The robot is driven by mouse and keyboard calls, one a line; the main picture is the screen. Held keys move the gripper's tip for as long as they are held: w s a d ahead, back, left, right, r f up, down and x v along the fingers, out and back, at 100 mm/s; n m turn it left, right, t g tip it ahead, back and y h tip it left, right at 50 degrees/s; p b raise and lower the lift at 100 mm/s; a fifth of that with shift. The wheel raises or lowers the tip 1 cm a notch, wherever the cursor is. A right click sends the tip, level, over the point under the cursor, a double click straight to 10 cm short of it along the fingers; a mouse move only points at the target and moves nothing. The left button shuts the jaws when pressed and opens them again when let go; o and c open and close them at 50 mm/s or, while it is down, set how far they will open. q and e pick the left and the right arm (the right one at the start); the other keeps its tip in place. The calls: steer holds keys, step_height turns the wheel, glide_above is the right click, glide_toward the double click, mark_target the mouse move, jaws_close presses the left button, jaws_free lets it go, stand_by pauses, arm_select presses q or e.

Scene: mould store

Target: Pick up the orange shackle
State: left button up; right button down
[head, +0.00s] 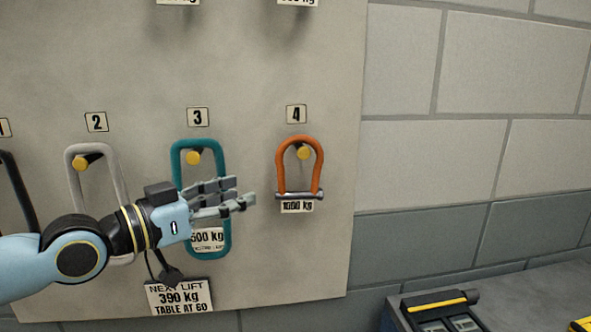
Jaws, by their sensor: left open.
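The orange shackle (320,165) hangs upright on a yellow peg (304,152) under the number 4 plate, with its grey pin across the bottom. A tag reading 1000 kg hangs just below the pin. My left gripper (248,203) is open and empty. In the picture its fingertips are to the left of the shackle, near the height of the pin, with a gap between. The gripper covers part of the teal link (222,160). My right gripper is not in view.
The teal link hangs under number 3, a light grey link (69,165) under number 2, and a black one (16,190) at the left edge. A NEXT LIFT 390 kg sign (180,297) is below. A bench (540,290) with a dark case (440,308) stands lower right.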

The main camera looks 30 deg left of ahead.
mark_target(278, 175)
arm_select(q)
steer(key=b+x, duration=0.3)
steer(key=x, duration=0.2)
steer(key=shift+w+r, duration=0.1)
steer(key=shift+w, duration=0.1)
steer(key=x, duration=0.5)
steer(key=shift+w+a+r, duration=0.15)
steer(key=shift+a+r, duration=0.15)
steer(key=shift+r, duration=0.05)
steer(key=shift+w+d+f, duration=0.1)
steer(key=shift+w+d, duration=0.05)
steer(key=shift+w, duration=0.1)
steer(key=shift+s, duration=0.1)
steer(key=shift+c, duration=1.8)
steer(key=c, duration=0.4)
jaws_close()
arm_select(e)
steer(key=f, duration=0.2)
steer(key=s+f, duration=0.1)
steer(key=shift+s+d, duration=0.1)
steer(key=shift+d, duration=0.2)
